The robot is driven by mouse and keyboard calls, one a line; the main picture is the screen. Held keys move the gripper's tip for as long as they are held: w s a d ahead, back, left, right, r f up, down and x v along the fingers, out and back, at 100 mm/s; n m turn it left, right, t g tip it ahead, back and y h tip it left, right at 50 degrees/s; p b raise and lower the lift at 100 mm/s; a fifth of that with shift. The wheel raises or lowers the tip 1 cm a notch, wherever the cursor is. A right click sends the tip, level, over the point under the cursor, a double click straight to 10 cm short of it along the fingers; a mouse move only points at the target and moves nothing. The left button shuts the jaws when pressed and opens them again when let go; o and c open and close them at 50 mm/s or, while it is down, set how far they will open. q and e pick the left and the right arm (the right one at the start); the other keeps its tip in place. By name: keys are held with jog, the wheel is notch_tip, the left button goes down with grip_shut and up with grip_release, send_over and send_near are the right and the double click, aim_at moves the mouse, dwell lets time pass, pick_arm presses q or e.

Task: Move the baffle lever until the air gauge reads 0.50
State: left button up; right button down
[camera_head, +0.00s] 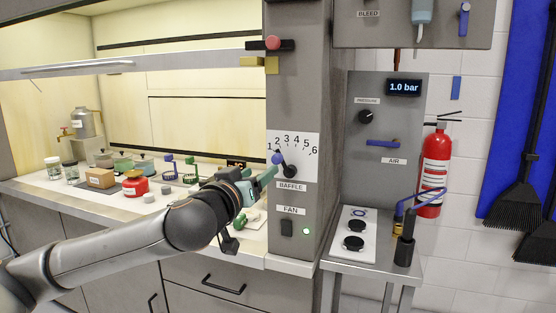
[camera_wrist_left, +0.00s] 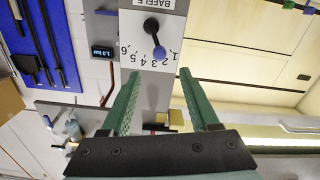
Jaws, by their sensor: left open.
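The baffle lever (camera_head: 290,171) has a black hub and arm and a blue knob. It sits on a white 1-to-6 dial (camera_head: 306,148) on the grey column, its knob toward the 1 and 2 marks. The wrist view shows the lever (camera_wrist_left: 154,38) upside down. My left gripper (camera_head: 268,176) is open with green fingers, close to the lever's left. In the wrist view its fingers (camera_wrist_left: 161,75) are spread, with the knob beyond and between the tips, and nothing held. I see no gauge labelled air; a display (camera_head: 404,87) reads 1.0 bar. My right gripper is out of view.
A fan switch (camera_head: 287,228) is below the dial. The right panel has a pressure knob (camera_head: 366,117) and a blue air handle (camera_head: 383,143). Jars and a red container (camera_head: 135,185) are on the bench behind my left arm.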

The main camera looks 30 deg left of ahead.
aim_at(275, 160)
pick_arm(q)
jog(key=p+x, duration=0.2)
jog(key=x, duration=0.7)
jog(key=shift+w+r, duration=0.1)
jog(key=shift+w, duration=0.3)
jog(key=shift+w+a, duration=0.15)
jog(key=shift+w, duration=0.4)
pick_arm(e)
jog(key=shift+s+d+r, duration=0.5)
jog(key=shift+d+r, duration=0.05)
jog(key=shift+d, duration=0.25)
pick_arm(q)
jog(key=shift+c, duration=0.3)
grip_shut()
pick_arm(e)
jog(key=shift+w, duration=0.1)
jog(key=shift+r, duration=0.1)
